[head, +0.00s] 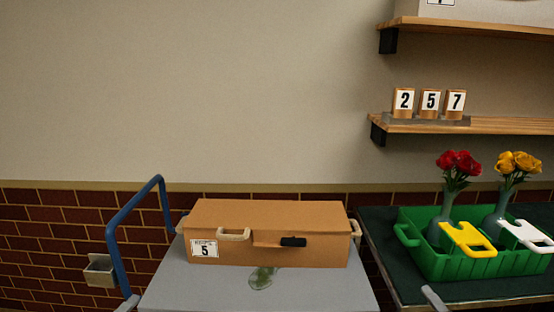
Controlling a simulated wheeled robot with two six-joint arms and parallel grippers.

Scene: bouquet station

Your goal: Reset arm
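A closed brown box (270,225) with a label reading 5 sits on a grey surface (190,288) at the lower centre. The box has a pale handle (233,234) and a black piece (293,241) on its front, and pale handles at its ends. A small translucent green object (261,277) lies in front of the box; I cannot tell what it is.
At right, a green crate (408,240) on a dark table (385,225) holds vases with red flowers (459,165) and yellow flowers (518,163), plus yellow and white pieces. A blue bar (126,212) rises at left. Number blocks (429,102) reading 2, 5, 7 stand on a shelf (500,125).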

